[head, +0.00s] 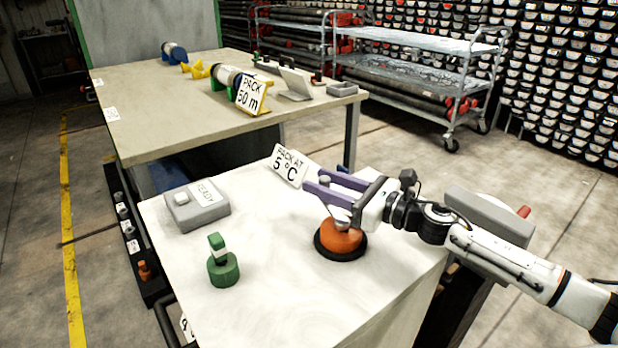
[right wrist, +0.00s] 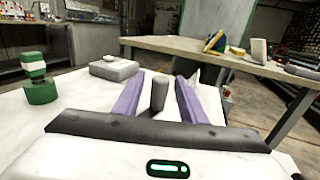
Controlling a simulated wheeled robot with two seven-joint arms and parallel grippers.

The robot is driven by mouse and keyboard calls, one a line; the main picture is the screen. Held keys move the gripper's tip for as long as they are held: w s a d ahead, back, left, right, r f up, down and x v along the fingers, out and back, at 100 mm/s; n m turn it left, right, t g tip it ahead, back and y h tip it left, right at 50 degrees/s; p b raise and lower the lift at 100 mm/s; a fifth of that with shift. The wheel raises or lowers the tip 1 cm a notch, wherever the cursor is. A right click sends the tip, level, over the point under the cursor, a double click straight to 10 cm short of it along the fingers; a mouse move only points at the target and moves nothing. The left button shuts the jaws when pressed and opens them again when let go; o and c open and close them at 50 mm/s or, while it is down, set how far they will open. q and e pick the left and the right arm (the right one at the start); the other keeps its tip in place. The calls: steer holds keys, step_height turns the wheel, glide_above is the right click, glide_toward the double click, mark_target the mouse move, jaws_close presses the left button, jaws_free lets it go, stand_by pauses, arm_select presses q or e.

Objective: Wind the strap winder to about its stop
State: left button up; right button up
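The strap winder (head: 341,240) has an orange body on a round black base and stands on the near white table. A pale crank part shows on its top, partly hidden by my gripper. My right gripper (head: 315,181) is above the winder, its two purple fingers reaching left. A grey upright handle (right wrist: 158,93) stands between the fingers in the right wrist view, with a gap visible on each side. The fingers look open around it, not clamped. My left gripper is in neither view.
A grey box marked READY (head: 197,207), a green knobbed piece (head: 223,268) and a "PACK AT 5 °C" sign (head: 290,166) share the white table. A long beige table (head: 150,110) stands behind. The table's front middle is clear.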

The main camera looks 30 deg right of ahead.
steer(key=shift+x, duration=1.95)
jaws_close()
